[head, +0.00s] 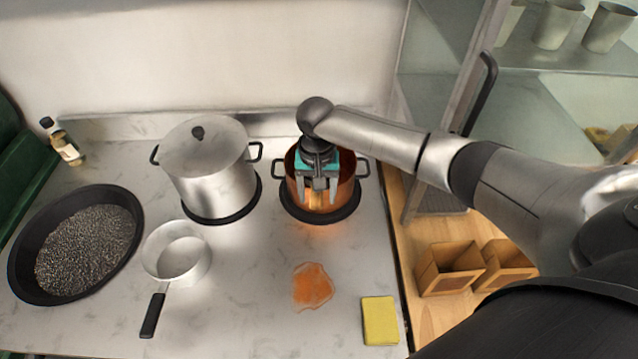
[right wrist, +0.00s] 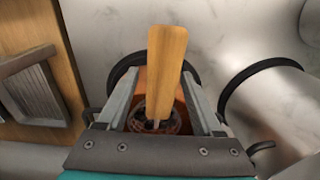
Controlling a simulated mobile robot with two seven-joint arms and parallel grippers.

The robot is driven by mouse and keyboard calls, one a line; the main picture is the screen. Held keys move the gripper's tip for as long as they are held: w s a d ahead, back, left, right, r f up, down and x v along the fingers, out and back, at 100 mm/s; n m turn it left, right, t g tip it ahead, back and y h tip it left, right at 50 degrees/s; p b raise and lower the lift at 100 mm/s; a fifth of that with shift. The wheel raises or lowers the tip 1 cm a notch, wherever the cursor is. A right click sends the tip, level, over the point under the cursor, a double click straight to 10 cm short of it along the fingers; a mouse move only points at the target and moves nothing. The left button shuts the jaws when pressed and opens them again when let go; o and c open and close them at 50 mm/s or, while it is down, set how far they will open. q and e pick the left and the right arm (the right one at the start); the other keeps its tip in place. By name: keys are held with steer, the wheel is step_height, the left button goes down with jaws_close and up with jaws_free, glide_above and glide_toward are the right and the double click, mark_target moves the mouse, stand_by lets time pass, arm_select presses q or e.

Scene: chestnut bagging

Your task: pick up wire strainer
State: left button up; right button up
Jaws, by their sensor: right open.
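The wire strainer shows in the right wrist view as a flat wooden handle (right wrist: 167,70) rising from a round dark basket (right wrist: 155,118) down in the copper pot. The copper pot (head: 349,178) stands on a black round burner at the back right of the counter, and it also shows in the right wrist view (right wrist: 182,116). My right gripper (head: 319,197) is over the pot, pointing down. In the right wrist view its fingers (right wrist: 163,88) are open, one on each side of the handle, with gaps showing. The basket is mostly hidden. My left gripper is out of view.
A lidded steel pot (head: 210,175) stands left of the copper pot. A saucepan (head: 185,268), a black pan (head: 22,262) of dark grains, an orange spill (head: 313,286) and a yellow sponge (head: 380,321) lie in front. Wooden boxes (head: 448,280) stand at right.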

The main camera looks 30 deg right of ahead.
steer(key=shift+f, duration=0.3)
jaws_close()
stand_by(0.4)
